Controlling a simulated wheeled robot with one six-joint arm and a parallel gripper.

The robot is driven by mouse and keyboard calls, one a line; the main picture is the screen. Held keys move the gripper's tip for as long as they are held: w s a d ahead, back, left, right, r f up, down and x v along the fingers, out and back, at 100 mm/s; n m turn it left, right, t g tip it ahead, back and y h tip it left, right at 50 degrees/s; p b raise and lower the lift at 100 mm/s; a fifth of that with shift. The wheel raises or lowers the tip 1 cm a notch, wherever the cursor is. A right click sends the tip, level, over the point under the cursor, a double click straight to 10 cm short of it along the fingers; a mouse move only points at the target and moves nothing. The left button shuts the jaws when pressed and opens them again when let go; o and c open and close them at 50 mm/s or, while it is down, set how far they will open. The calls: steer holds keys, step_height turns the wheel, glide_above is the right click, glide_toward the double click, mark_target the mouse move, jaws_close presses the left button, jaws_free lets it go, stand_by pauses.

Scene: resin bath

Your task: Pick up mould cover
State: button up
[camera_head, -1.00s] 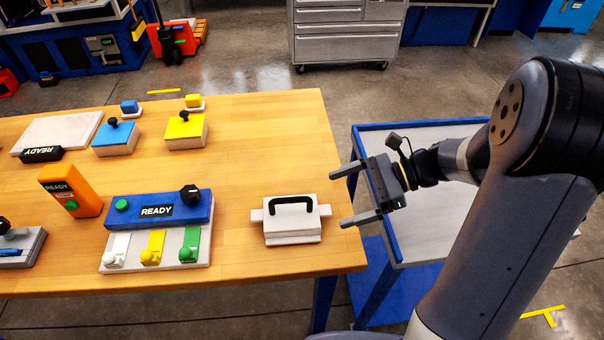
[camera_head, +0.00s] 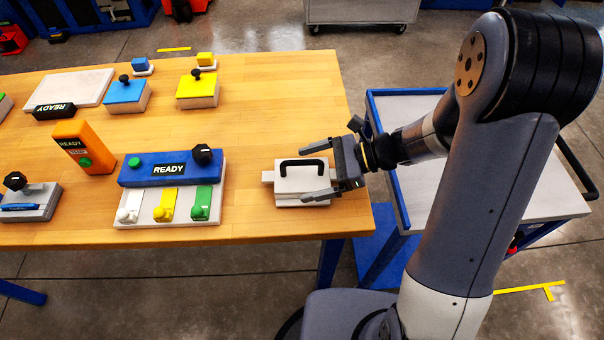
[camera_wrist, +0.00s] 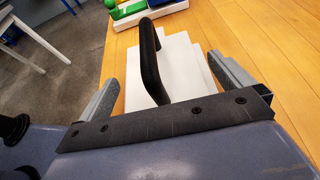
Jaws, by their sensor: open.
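The mould cover (camera_head: 299,182) is a white block with a black arched handle (camera_head: 303,162) on top, lying near the right end of the wooden table. In the wrist view the cover (camera_wrist: 180,62) lies ahead, and its black handle (camera_wrist: 151,60) stands between my fingers. My gripper (camera_head: 318,171) is open, coming from the right, with one finger on the far side of the handle and one on the near side. The fingers appear apart from the handle. How high they are above the cover I cannot tell.
A blue panel marked READY (camera_head: 170,168) with white, yellow and green levers stands left of the cover. An orange box (camera_head: 84,147) and blue and yellow blocks (camera_head: 197,90) stand farther off. A grey cart (camera_head: 420,107) is right of the table (camera_head: 262,110).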

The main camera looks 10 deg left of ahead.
steer(key=shift+c, duration=0.2)
steer(key=c, duration=1.4)
steer(key=shift+c, duration=0.4)
steer(key=shift+r, duration=0.1)
